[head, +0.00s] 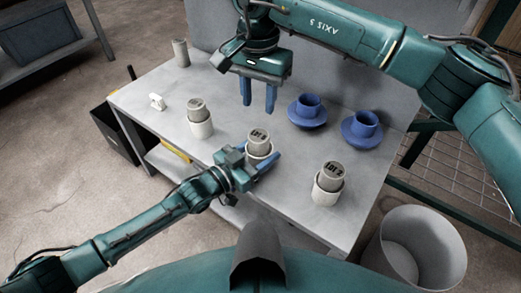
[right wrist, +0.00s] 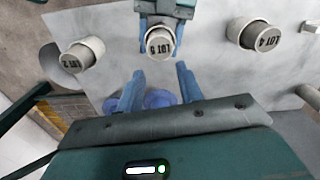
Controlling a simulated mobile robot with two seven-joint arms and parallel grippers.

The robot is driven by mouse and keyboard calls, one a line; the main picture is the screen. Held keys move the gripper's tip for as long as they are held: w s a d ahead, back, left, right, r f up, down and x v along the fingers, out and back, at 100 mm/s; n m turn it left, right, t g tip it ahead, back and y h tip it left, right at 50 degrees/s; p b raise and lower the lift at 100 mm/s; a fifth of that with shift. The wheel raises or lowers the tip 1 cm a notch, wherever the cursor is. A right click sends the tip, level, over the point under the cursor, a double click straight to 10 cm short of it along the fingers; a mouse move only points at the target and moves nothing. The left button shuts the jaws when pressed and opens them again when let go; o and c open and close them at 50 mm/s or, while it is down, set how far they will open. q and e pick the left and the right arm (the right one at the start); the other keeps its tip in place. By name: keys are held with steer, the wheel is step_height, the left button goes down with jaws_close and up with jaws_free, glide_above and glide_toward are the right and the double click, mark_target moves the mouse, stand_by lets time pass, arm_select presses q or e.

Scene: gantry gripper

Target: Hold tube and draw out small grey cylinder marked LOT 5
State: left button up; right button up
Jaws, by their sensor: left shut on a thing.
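The small grey cylinder marked LOT 5 (head: 259,138) stands in a white tube (head: 259,157) at the middle of the table. Its lettering is clear in the right wrist view (right wrist: 160,42). My left gripper (head: 261,160) is shut on this tube, with its blue fingers on either side; it also shows in the right wrist view (right wrist: 165,12). The cylinder's top sticks out above the tube's rim. My right gripper (head: 258,106) is open and empty, fingers pointing down, above and behind the LOT 5 cylinder; its two blue fingers show in the right wrist view (right wrist: 158,78).
A LOT 4 cylinder (right wrist: 262,37) in a tube (head: 202,129) stands to the left, a LOT 2 cylinder (head: 332,170) in a tube to the right. Two blue cups on saucers (head: 307,112) (head: 362,131) stand behind. A grey cylinder (head: 181,53) and small white object (head: 157,102) are at far left.

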mark_target(259, 135)
arm_select(q)
steer(key=shift+c, duration=1.3)
arm_select(e)
steer(key=o, duration=0.5)
steer(key=shift+r+m, duration=0.15)
steer(key=shift+m, duration=0.65)
steer(key=shift+o, duration=0.7)
steer(key=shift+m, duration=0.3)
steer(key=shift+o, duration=0.6)
steer(key=shift+f, duration=0.25)
step_height(259, 135, down, 12)
steer(key=shift+r, duration=0.25)
steer(key=shift+r, duration=0.1)
steer(key=c, duration=1.4)
